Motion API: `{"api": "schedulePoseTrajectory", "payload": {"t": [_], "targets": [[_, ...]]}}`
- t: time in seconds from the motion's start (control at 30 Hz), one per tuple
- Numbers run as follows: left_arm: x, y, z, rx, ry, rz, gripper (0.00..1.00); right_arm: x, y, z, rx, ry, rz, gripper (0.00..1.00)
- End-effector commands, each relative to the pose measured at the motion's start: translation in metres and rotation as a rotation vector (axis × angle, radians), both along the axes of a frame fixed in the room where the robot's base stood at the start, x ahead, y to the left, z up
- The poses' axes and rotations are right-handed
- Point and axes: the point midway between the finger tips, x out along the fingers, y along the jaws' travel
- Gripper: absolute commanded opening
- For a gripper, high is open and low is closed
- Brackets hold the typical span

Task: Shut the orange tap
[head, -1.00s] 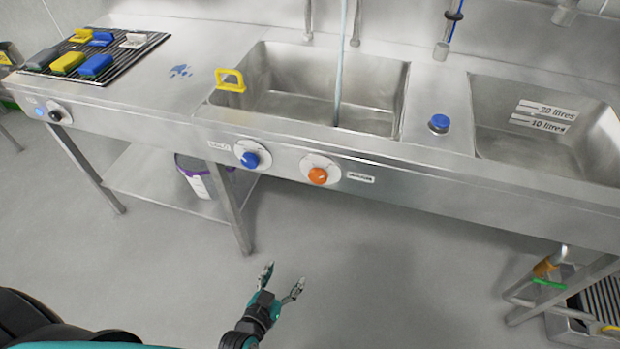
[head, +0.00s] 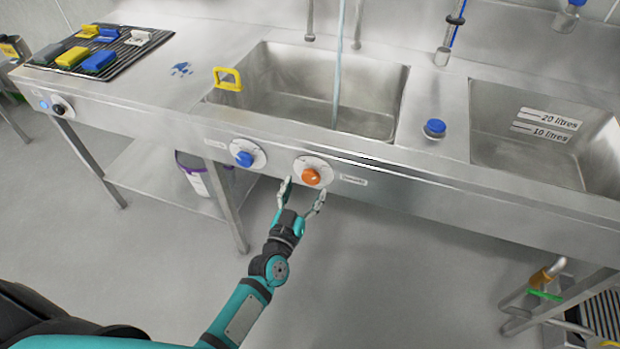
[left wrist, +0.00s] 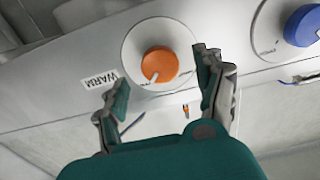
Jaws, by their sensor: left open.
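The orange tap (head: 311,177) is a round knob on a white disc on the sink's front panel. It also shows in the left wrist view (left wrist: 159,65), with a pale line on its lower left part and a "WARM" label (left wrist: 100,79) beside it. My left gripper (head: 302,190) is open, its fingertips just below and either side of the knob. In the left wrist view the fingers (left wrist: 162,90) are spread and the knob lies beyond and between them, apparently untouched. Water (head: 340,70) runs in a thin stream into the left basin (head: 375,122). My right gripper is not in view.
A blue knob (head: 244,158) sits on the panel left of the orange one. A blue button (head: 434,128) is between the basins. A yellow handle-shaped piece (head: 228,79) stands at the left basin's edge. A purple-rimmed bucket (head: 196,178) is on the lower shelf.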

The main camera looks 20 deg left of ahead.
Motion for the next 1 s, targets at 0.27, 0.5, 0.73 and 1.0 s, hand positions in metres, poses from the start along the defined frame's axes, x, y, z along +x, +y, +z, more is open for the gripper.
{"api": "schedulePoseTrajectory", "payload": {"t": [0.27,0.5,0.73,1.0], "targets": [[0.039,-0.001,-0.001,0.000,0.001,0.000,0.71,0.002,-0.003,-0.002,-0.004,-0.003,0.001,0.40],[0.045,-0.002,-0.001,-0.001,0.002,0.000,0.71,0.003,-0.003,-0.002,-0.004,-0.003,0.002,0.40],[0.045,-0.002,-0.001,-0.001,0.002,0.000,0.60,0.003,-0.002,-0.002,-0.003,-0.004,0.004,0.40],[0.045,-0.001,-0.001,-0.001,0.001,0.000,0.25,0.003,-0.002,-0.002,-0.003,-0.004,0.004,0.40]]}}
